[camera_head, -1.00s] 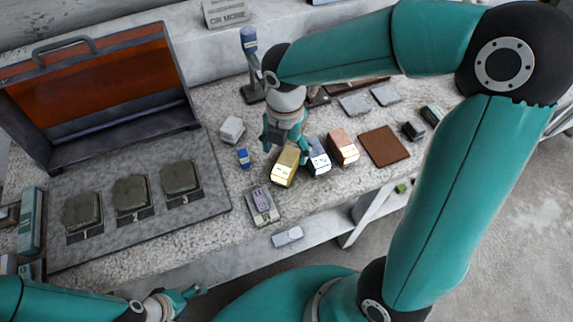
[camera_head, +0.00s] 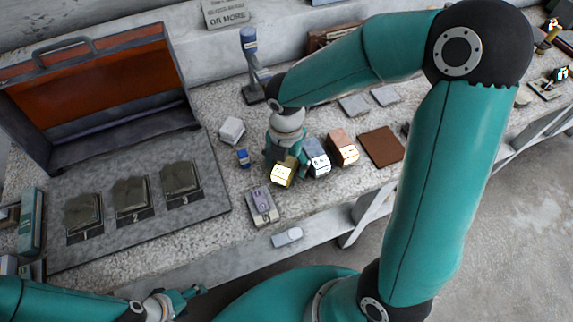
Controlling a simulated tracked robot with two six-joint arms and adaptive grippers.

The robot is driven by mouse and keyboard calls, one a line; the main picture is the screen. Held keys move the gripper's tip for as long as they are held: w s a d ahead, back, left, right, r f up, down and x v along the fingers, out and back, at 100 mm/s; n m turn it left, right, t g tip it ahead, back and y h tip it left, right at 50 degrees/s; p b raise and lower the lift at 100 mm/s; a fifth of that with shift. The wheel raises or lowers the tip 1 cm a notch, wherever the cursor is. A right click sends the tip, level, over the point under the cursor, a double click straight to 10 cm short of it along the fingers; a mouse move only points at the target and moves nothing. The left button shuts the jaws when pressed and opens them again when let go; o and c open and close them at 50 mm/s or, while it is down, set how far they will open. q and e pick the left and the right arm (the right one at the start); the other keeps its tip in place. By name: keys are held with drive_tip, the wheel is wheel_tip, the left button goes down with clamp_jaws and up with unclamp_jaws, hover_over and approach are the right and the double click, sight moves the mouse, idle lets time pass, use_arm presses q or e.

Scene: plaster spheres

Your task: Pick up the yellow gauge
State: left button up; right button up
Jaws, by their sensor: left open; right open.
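The yellow gauge (camera_head: 282,175) is a small gold-yellow block with a pale front face. It stands on the speckled worktop, at the left end of a short row of similar blocks. My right gripper (camera_head: 286,160) is open, pointing down at the gauge, and hides its upper back part. Its fingers appear to lie on either side of the gauge; I cannot tell whether they touch it. My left gripper (camera_head: 192,292) is open and empty at the lower left, in front of the bench and far from the gauge.
A blue-grey block (camera_head: 317,158) stands close right of the gauge, then a copper block (camera_head: 343,148) and a brown plate (camera_head: 384,146). A grey device (camera_head: 262,205) lies in front and a small blue item (camera_head: 243,158) to the left. An open case (camera_head: 100,95) stands further left.

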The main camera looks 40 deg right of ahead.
drive_tip(key=shift+f, duration=0.2)
idle(0.4)
drive_tip(key=c, duration=1.4)
drive_tip(key=shift+o, duration=0.2)
drive_tip(key=shift+r, duration=0.1)
wheel_tip(320, 180, up, 20)
drive_tip(key=p, duration=0.1)
drive_tip(key=shift+r, duration=0.2)
